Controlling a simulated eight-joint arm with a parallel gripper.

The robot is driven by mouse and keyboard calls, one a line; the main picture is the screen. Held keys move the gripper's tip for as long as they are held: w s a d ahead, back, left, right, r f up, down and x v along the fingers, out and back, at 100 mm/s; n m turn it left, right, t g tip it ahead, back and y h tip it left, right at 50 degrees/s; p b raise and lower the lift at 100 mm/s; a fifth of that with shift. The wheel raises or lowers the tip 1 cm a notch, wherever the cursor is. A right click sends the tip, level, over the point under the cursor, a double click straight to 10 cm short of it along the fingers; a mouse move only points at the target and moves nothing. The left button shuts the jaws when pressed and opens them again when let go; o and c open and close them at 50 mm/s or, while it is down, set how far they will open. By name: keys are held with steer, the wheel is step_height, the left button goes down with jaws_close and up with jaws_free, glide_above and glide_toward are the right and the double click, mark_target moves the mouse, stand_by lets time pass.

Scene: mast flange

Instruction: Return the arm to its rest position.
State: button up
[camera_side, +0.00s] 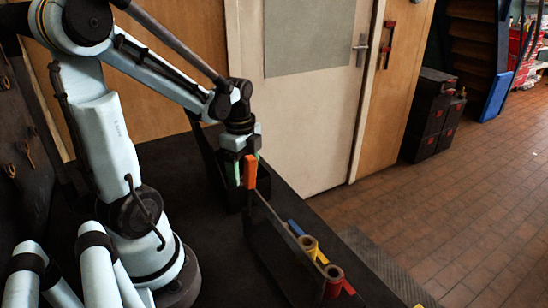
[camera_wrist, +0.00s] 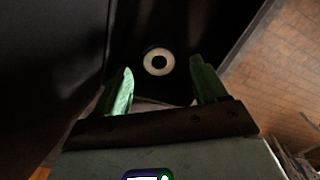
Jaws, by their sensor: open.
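In the side view my gripper (camera_side: 246,178) points down at the far end of the dark bench, beside an orange upright piece (camera_side: 250,170). The orange piece partly hides one finger, and I cannot tell from this view whether they touch. In the wrist view my gripper (camera_wrist: 161,66) has its two green fingers spread well apart with nothing held between them.
A dark upright panel (camera_side: 275,245) runs forward from the orange piece. A cream door (camera_side: 305,125) stands behind. Open tiled floor (camera_side: 440,215) lies right.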

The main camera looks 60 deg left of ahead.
steer(key=shift+f, duration=2.1)
step_height(320, 180, up, 10)
steer(key=w+d+r, duration=0.1)
steer(key=d+r, duration=0.3)
steer(key=d, duration=0.3)
steer(key=w+d+r, duration=0.1)
steer(key=d+r, duration=0.3)
steer(key=d, duration=0.3)
steer(key=shift+w+d, duration=0.2)
steer(key=shift+d, duration=0.15)
steer(key=shift+o, duration=0.2)
